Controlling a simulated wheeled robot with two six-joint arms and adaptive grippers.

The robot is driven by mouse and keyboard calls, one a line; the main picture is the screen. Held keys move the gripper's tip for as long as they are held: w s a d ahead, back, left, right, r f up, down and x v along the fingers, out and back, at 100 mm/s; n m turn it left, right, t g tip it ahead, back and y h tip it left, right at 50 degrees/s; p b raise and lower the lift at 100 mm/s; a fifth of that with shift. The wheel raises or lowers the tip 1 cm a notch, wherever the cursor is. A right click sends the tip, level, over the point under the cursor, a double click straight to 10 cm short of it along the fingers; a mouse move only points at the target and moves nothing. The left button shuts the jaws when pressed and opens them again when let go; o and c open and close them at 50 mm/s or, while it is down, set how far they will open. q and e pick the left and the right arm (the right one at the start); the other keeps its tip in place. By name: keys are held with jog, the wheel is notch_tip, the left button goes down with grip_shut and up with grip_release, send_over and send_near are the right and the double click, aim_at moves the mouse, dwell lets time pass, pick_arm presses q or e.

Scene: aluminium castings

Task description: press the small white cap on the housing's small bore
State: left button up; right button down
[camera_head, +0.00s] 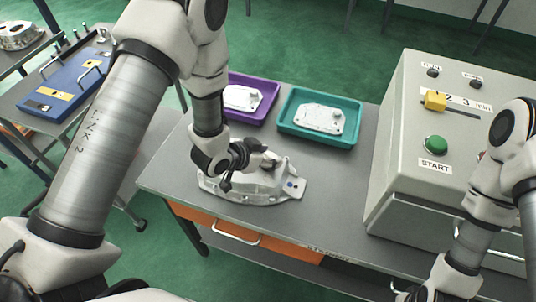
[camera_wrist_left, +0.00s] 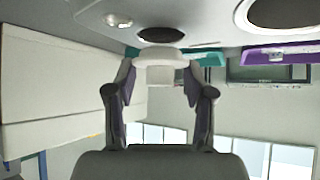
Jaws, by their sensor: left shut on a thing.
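The aluminium housing (camera_head: 250,190) lies on the grey table in the head view. In the left wrist view its grey face (camera_wrist_left: 205,22) fills the top, with a dark small bore (camera_wrist_left: 160,35) and part of a larger bore (camera_wrist_left: 285,12). My left gripper (camera_wrist_left: 158,78) is shut on the small white cap (camera_wrist_left: 158,56), one finger on each side. The cap is close to the small bore and overlaps its edge in the picture; I cannot tell whether they touch. In the head view the left gripper (camera_head: 258,160) is over the housing and hides the cap.
A purple tray (camera_head: 262,82) and a teal tray (camera_head: 352,128) stand behind the housing, each with a light casting. A grey control box (camera_head: 400,170) with a green START button (camera_head: 436,145) stands at the right. A blue board (camera_head: 60,90) lies on a table at the left.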

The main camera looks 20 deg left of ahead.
pick_arm(q)
jog(key=shift+f+b, duration=0.75)
jog(key=shift+f, duration=0.25)
jog(key=o, duration=0.9)
jog(key=shift+c, duration=0.2)
jog(key=shift+r, duration=0.1)
jog(key=v, duration=0.7)
jog(key=shift+s+a+r, duration=0.1)
jog(key=shift+s+r, duration=0.05)
jog(key=shift+s, duration=0.05)
jog(key=shift+w, duration=0.1)
